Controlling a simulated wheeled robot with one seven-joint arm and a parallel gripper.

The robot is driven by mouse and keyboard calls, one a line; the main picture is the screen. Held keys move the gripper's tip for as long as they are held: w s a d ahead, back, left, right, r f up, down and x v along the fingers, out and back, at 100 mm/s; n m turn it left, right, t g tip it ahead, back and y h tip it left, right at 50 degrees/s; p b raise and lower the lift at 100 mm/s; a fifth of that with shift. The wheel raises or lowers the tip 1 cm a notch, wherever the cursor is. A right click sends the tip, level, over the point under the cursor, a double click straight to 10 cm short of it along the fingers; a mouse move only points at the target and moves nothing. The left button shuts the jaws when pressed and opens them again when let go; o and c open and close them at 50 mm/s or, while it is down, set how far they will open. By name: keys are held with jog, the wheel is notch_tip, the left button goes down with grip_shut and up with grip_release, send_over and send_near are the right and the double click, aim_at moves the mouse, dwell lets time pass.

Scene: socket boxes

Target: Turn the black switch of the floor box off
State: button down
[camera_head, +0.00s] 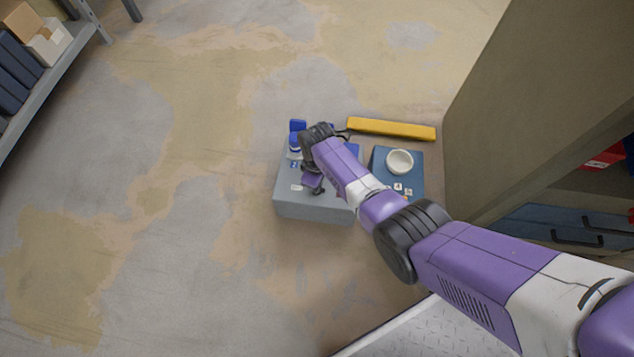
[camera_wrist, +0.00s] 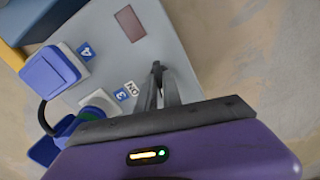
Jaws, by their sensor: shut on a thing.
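The grey floor box (camera_head: 315,207) stands on the floor under my arm, and its top fills much of the wrist view (camera_wrist: 175,30). My gripper (camera_head: 314,187) is low over the front part of its top. In the wrist view the dark fingers (camera_wrist: 160,75) are close together beside the "ON" label (camera_wrist: 131,88) and the "3" label (camera_wrist: 121,96). They are shut on the black switch, which is mostly hidden between them, so its position cannot be told. A dark red panel (camera_wrist: 130,23) and a blue socket cover (camera_wrist: 52,72) lie nearby on the box.
A blue box (camera_head: 380,158) with a white round socket (camera_head: 399,161) stands right of the grey one. A yellow bar (camera_head: 390,129) lies behind. A tall cabinet (camera_head: 520,110) is at the right, a shelf (camera_head: 50,60) at the far left. Floor to the left is clear.

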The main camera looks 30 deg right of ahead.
jog(key=shift+w+n, duration=0.1)
jog(key=shift+n, duration=1.4)
jog(key=c, duration=1.5)
grip_release()
notch_tip(320, 180, up, 8)
jog(key=p, duration=0.5)
jog(key=shift+f, duration=0.1)
